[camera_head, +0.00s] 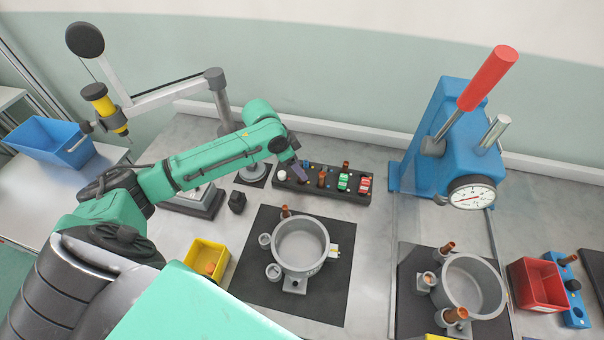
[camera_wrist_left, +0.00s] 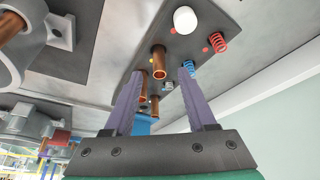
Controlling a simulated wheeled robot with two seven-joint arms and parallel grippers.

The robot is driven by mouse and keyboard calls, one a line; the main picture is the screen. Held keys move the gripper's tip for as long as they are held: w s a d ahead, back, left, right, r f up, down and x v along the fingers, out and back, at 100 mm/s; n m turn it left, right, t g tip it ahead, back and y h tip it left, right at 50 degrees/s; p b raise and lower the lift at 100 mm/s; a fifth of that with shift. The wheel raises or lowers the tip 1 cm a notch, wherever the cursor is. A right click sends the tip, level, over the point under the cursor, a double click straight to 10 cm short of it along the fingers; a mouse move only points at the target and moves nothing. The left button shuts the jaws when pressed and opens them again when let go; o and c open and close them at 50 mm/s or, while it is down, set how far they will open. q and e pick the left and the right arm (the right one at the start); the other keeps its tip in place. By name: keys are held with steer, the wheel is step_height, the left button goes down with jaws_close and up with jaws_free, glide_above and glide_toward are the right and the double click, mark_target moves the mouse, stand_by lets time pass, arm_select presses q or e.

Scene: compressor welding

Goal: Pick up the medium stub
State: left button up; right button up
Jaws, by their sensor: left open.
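A dark rack (camera_head: 333,192) on the bench holds copper stubs, including one near its middle (camera_head: 321,178) and one at its back edge (camera_head: 345,166). Which is the medium stub I cannot tell for sure. My left gripper (camera_head: 301,176) is open over the left part of the rack. In the left wrist view its purple fingers (camera_wrist_left: 160,74) stand apart, with a copper stub (camera_wrist_left: 159,62) showing between the tips. Another copper stub (camera_wrist_left: 138,82) shows beside the left finger, and one more lies lower between the fingers. Contact cannot be told. My right gripper is out of view.
The rack also carries a white knob (camera_head: 281,175), a green part (camera_head: 343,182) and a red part (camera_head: 365,185). A grey pot (camera_head: 300,262) stands on a black mat in front. A yellow bin (camera_head: 206,259) is left, a blue press (camera_head: 455,140) right.

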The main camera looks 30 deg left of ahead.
arm_select(q)
steer(key=shift+w+d+f, duration=0.1)
steer(key=shift+d+f, duration=0.05)
steer(key=shift+f, duration=0.45)
jaws_close()
